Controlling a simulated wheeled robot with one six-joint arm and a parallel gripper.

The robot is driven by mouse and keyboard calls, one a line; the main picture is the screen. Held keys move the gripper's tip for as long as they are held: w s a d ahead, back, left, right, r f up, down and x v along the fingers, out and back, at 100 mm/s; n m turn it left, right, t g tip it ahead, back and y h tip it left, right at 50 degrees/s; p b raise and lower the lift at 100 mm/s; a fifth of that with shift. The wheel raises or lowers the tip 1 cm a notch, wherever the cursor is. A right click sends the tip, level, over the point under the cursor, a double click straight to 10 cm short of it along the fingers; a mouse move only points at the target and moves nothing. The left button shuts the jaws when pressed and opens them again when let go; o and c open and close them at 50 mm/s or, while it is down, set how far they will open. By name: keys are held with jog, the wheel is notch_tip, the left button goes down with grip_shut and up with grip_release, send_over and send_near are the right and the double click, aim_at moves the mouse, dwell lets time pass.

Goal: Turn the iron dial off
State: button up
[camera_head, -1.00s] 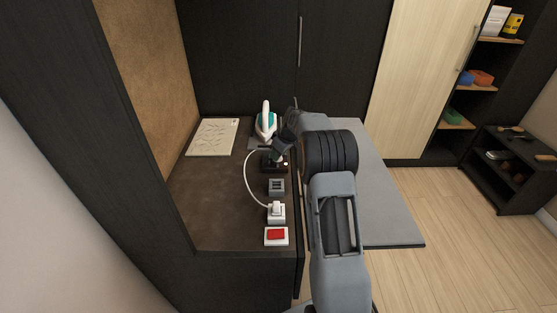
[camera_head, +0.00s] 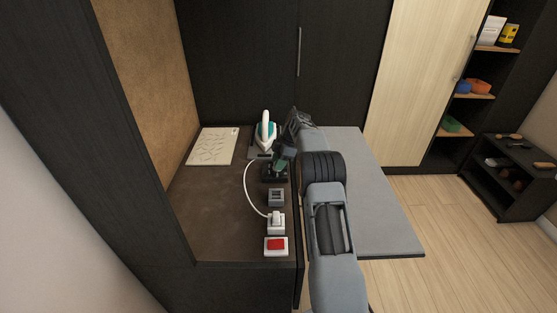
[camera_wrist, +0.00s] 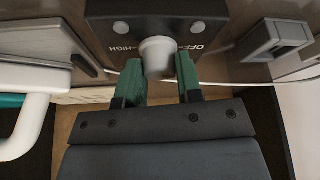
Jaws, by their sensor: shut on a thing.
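The iron dial is a pale grey round knob (camera_wrist: 157,55) on a dark control box (camera_wrist: 205,12), seen in the wrist view. The words OFF and HIGH, upside down there, are printed beside the knob. My gripper (camera_wrist: 160,72) has green fingers, one on each side of the knob, and is shut on it. In the head view my gripper (camera_head: 280,162) is over the control box, and my wrist hides the knob. The white and teal iron (camera_head: 265,133) stands behind the box; its white handle (camera_wrist: 38,110) shows at the left of the wrist view.
A grey socket (camera_head: 276,197), a white plug (camera_head: 276,222) with a white cord, and a red switch (camera_head: 276,246) line the counter's front. A pale patterned board (camera_head: 212,146) lies at back left. The brown counter (camera_head: 215,205) between is clear.

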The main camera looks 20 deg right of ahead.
jog(key=shift+n+g+p, duration=0.3)
jog(key=shift+n+p, duration=0.05)
jog(key=shift+n, duration=0.55)
jog(key=o, duration=0.9)
jog(key=shift+a, duration=0.1)
jog(key=p+v, duration=0.8)
jog(key=v, duration=0.5)
jog(key=shift+w+r+p, duration=0.15)
jog(key=shift+r+p, duration=0.2)
jog(key=shift+p, duration=0.05)
